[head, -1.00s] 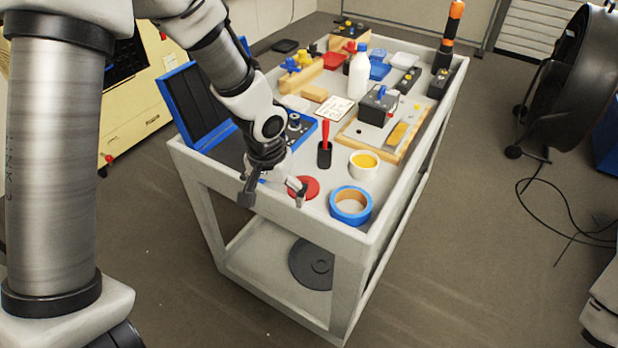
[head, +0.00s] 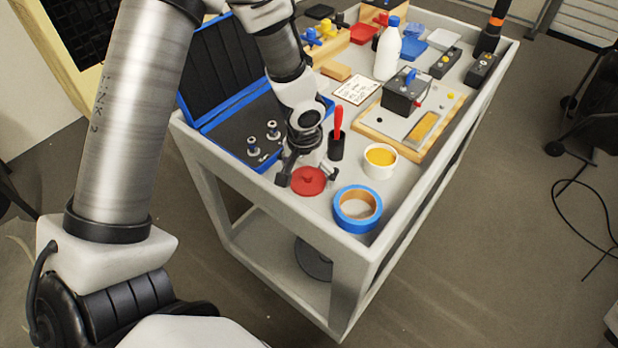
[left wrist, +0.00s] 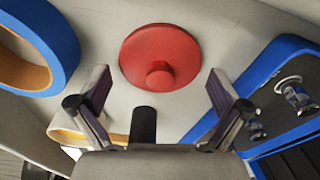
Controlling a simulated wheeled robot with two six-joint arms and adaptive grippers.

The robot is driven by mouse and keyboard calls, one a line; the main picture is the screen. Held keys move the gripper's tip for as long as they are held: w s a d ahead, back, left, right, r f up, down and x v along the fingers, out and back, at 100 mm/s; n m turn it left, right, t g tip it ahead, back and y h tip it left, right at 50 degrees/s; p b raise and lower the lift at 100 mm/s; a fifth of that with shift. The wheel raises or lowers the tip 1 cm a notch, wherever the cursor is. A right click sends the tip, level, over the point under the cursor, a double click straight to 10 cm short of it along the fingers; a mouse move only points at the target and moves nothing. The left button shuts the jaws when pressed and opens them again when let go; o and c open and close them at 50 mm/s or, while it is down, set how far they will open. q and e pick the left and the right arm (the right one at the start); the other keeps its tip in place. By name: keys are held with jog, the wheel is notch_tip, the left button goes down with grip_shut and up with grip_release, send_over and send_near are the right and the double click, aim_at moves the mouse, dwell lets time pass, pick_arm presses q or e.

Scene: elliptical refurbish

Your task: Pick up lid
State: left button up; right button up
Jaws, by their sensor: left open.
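The red round lid (head: 308,182) lies on the cart top near its front left corner. In the left wrist view the lid (left wrist: 160,56) is a flat disc with a small knob, lying just beyond the fingertips. My left gripper (head: 308,177) is open at the lid, with a finger on either side of it in the head view. In the left wrist view the open gripper (left wrist: 158,78) has nothing between its fingers. My right gripper is not in view.
A roll of blue tape (head: 357,209) is right of the lid. A white pot with yellow contents (head: 380,161), a red-handled tool (head: 338,125) in a black holder and an open blue case (head: 227,110) stand close by. The cart's raised rim (head: 290,222) runs in front.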

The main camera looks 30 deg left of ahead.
pick_arm(q)
jog(key=shift+s+r, duration=0.15)
jog(key=c, duration=1)
jog(key=shift+s, duration=0.15)
jog(key=shift+c, duration=1)
